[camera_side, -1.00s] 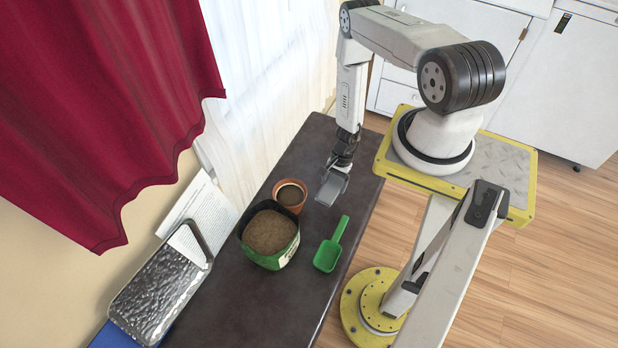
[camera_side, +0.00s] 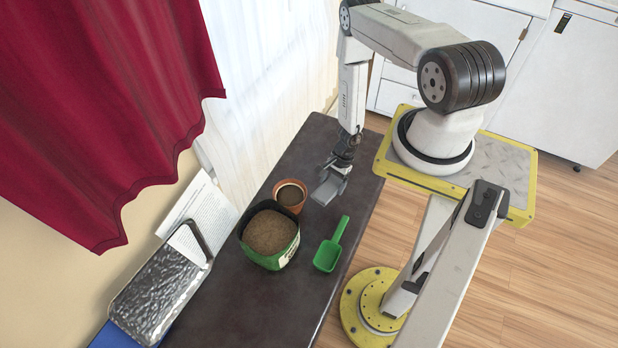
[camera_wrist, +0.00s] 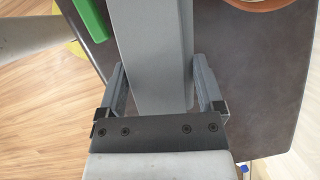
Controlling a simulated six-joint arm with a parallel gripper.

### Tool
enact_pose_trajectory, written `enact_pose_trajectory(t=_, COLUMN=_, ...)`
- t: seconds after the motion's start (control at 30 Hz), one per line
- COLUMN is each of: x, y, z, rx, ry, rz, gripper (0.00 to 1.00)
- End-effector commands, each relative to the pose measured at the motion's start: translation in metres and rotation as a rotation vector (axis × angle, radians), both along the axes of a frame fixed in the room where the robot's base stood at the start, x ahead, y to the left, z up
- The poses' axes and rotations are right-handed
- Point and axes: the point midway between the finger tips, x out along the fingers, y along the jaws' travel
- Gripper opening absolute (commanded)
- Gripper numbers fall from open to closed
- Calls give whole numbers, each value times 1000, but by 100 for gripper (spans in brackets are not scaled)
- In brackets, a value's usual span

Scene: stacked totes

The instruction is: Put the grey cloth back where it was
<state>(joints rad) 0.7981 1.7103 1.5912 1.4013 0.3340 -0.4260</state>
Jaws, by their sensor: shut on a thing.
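The grey cloth (camera_side: 324,193) looks like a flat, folded grey strip. It hangs at my gripper (camera_side: 340,168), low over the dark table, right of the terracotta pot. In the wrist view the cloth (camera_wrist: 154,45) runs between the two fingers of my gripper (camera_wrist: 160,85) and extends away from them. My gripper is shut on the cloth. I cannot tell whether the cloth's lower end touches the table.
On the dark table (camera_side: 215,305) stand a terracotta pot (camera_side: 303,204) of soil, a green bag (camera_side: 264,260) of soil and a green scoop (camera_side: 328,256). Table behind my gripper is clear.

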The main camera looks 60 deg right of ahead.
Motion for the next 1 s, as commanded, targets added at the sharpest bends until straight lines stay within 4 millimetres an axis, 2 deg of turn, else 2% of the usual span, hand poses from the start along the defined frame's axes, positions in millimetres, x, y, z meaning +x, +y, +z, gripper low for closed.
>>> enact_pose_trajectory(t=0.57, x=7, y=6, z=11, rx=0, ry=-1, rz=-293, gripper=31)
enact_pose_trajectory(t=1.0, x=13, y=1, z=22, rx=-1, ry=0, rz=-659, gripper=31)
